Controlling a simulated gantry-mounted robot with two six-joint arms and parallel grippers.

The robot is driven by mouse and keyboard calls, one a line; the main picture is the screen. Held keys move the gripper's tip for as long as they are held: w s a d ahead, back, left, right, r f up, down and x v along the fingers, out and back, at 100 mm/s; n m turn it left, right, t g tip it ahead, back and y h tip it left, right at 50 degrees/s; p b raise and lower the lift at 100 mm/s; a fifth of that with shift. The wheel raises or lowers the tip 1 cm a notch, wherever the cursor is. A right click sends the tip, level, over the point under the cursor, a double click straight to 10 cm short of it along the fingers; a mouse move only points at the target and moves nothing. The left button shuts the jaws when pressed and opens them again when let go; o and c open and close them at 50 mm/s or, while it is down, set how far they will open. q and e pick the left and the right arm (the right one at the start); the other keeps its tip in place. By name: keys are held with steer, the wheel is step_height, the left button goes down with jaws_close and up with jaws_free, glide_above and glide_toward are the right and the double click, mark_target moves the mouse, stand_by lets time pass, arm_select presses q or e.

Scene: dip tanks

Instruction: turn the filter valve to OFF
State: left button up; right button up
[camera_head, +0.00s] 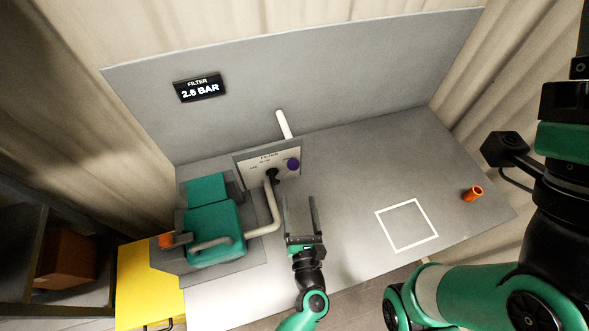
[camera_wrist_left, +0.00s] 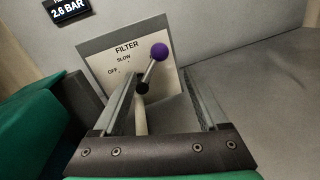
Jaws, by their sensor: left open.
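The filter valve has a lever with a purple knob (camera_head: 293,164) on the white FILTER panel (camera_head: 254,158). In the left wrist view the purple knob (camera_wrist_left: 159,51) is up and right of the black hub (camera_wrist_left: 142,88). The lever slants up-right, away from the OFF label (camera_wrist_left: 112,71) on the left and the SLOW label above it. Any label behind the knob is hidden. My left gripper (camera_head: 300,200) is open and empty, in front of the panel and apart from the knob. My right gripper is not in view; part of my right arm shows at right.
A display (camera_head: 199,87) on the back wall reads 2.6 BAR. A green pump unit (camera_head: 214,230) stands left of my left gripper, with a grey pipe (camera_head: 269,220) bending between. A white square outline (camera_head: 407,225) and an orange cup (camera_head: 473,193) are on the open right bench.

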mark_target(294, 170)
arm_select(q)
steer(key=w+b, duration=0.2)
steer(key=w, duration=0.1)
steer(key=w+b, duration=0.2)
steer(key=w, duration=0.2)
steer(key=w+b, duration=0.2)
steer(key=w, duration=0.2)
steer(key=shift+w+a, duration=0.2)
steer(key=shift+a, duration=0.15)
jaws_close()
stand_by(0.7)
